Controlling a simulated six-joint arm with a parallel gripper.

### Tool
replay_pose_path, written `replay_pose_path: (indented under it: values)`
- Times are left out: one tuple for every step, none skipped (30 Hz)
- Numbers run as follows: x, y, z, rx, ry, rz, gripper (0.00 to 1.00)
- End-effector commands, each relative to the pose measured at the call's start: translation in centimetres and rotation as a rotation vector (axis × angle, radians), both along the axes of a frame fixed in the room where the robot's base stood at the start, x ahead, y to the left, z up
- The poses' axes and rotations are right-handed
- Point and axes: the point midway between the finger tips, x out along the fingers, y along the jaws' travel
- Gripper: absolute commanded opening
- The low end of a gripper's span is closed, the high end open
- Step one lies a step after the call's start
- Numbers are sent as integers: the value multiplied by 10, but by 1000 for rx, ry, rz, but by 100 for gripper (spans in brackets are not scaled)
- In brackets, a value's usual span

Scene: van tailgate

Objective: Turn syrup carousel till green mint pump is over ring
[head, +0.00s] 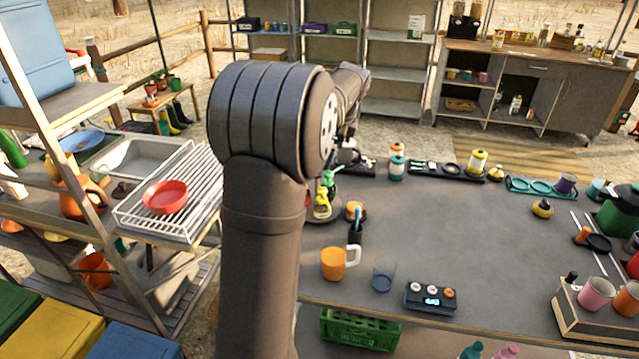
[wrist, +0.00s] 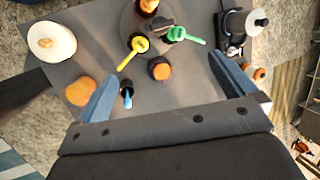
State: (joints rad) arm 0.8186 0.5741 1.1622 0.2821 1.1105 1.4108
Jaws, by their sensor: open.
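The syrup carousel (wrist: 128,24) is a dark round turntable at the top middle of the wrist view. A green pump (wrist: 186,34) points right from it, a yellow pump (wrist: 134,46) points down-left, and an orange top (wrist: 148,6) is at its far side. In the head view the green pump (head: 329,179) and yellow pump (head: 321,206) show just right of my arm, which hides part of the carousel. My gripper (wrist: 164,66) is open, its blue fingers wide apart and empty, above the table short of the carousel. I cannot make out the ring.
An orange-topped dark jar (wrist: 160,69) stands between the finger lines. An orange mug (head: 333,264), a glass (head: 383,276) and a small display box (head: 431,298) stand nearer on the table. A dark machine (wrist: 236,28) stands right of the carousel. The table middle is clear.

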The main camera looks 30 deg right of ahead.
Motion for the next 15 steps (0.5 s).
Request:
replay_pose_path:
  values:
    - [-2,0,4,0,0,0,100]
    - [-2,0,6,0,0,0,100]
    - [-3,0,7,0,0,0,100]
    - [-4,0,8,0,0,0,100]
    - [-4,0,8,1,1,0,100]
    - [-4,1,9,1,1,0,100]
    - [-4,1,9,1,1,0,100]
    - [-4,1,9,1,1,0,100]
    - [-4,1,9,1,1,0,100]
    - [-4,1,9,1,1,0,100]
    - [-4,1,9,1,1,0,100]
    - [-4,1,9,1,1,0,96]
    - [-4,1,9,1,1,0,90]
    - [-4,1,9,1,1,0,84]
    - [-4,1,9,1,1,0,76]
